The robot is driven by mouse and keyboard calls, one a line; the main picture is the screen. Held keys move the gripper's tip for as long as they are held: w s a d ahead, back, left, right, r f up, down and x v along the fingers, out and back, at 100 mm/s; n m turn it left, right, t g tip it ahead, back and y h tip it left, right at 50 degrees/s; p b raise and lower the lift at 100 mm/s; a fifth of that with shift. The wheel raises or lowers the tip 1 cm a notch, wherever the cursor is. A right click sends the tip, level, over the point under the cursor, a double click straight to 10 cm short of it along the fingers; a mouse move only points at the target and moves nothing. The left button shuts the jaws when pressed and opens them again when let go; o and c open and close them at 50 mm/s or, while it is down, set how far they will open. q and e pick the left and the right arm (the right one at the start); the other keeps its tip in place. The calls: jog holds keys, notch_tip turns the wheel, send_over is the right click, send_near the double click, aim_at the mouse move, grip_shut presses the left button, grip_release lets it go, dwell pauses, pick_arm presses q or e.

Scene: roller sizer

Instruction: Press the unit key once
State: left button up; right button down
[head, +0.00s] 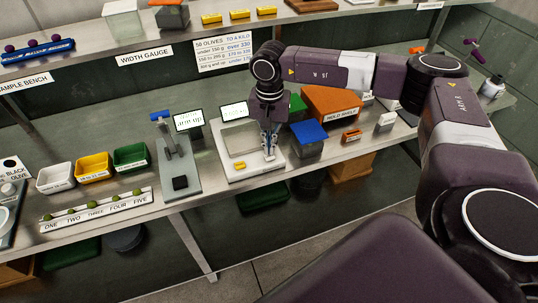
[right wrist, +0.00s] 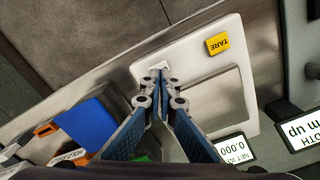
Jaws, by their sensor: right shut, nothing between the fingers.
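The white scale (head: 277,163) stands on the steel bench, with its square pan behind its front strip. It also shows in the right wrist view (right wrist: 190,50). A yellow TARE key (right wrist: 217,44) is on the front strip, and it shows in the head view too (head: 239,165). A small pale key (right wrist: 160,65), apparently the unit key, lies at the fingertips and is partly hidden by them; its label cannot be read. My right gripper (right wrist: 159,75) is shut and empty, pointing down at this key. It shows over the scale in the head view (head: 269,153). I cannot tell whether the fingertips touch the key.
The scale's display (right wrist: 234,149) reads 0.000. A width gauge (head: 175,160) with its own display stands left of the scale. A blue-topped box (head: 309,131) and an orange holding box (head: 332,103) stand close on the right. Bins (head: 93,167) stand farther left.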

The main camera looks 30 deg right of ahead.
aim_at(269, 156)
jog(key=shift+f, duration=0.2)
jog(key=shift+f+b, duration=0.9)
jog(key=shift+r, duration=0.15)
jog(key=shift+r+p, duration=0.65)
jog(key=shift+r, duration=0.3)
dwell(0.3)
jog(key=shift+r+p, duration=1.45)
jog(key=shift+r, duration=1.05)
